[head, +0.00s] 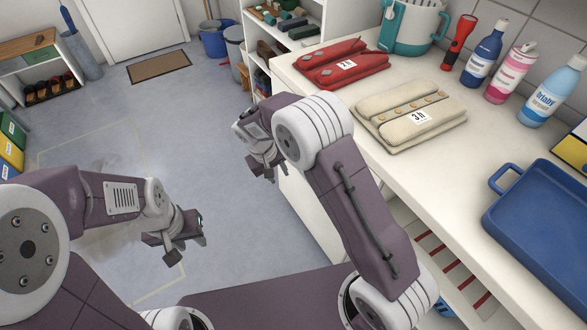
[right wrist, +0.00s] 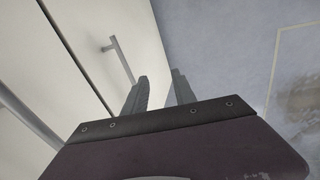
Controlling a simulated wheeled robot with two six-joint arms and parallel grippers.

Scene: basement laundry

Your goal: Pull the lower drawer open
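In the right wrist view two white drawer fronts lie side by side, split by a slanting seam. The front nearer the floor, which looks like the lower drawer (right wrist: 95,25), carries a grey bar handle (right wrist: 122,60). The other front (right wrist: 30,55) has a second bar handle (right wrist: 28,118) at the left edge. Both look closed. My right gripper (right wrist: 158,85) is open and empty, its fingers just short of the nearer handle.
An open shelf (head: 285,45) stands beyond. The grey floor (head: 220,110) left of the counter is clear.

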